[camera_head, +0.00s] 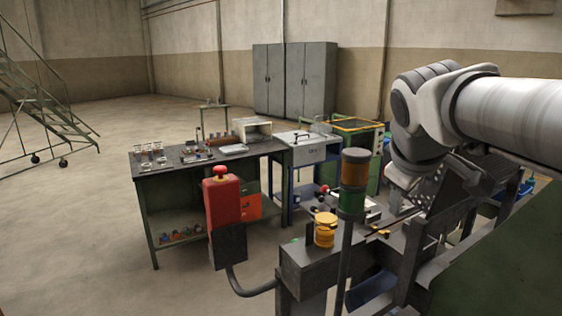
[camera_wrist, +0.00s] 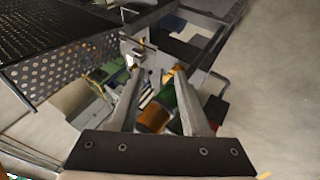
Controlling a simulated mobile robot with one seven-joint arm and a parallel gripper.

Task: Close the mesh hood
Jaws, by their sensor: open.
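The mesh hood (camera_head: 452,188) is a dark perforated panel, standing tilted above the machine at the right of the head view, partly covered by my arm. In the wrist view its perforated metal (camera_wrist: 62,66) fills the upper left, with a dark mesh face and a lighter side with round holes. My gripper (camera_wrist: 160,72) is open, with two pale fingers apart and nothing held between them. The hood lies to the left of the fingers in that view, and I see no contact. In the head view the fingers are hard to make out behind my wrist.
A signal lamp with orange and green sections (camera_head: 353,182) stands in front of the machine, close to my arm. A red button post (camera_head: 222,200) and a yellow round part (camera_head: 326,230) are nearby. A workbench (camera_head: 175,172) stands behind.

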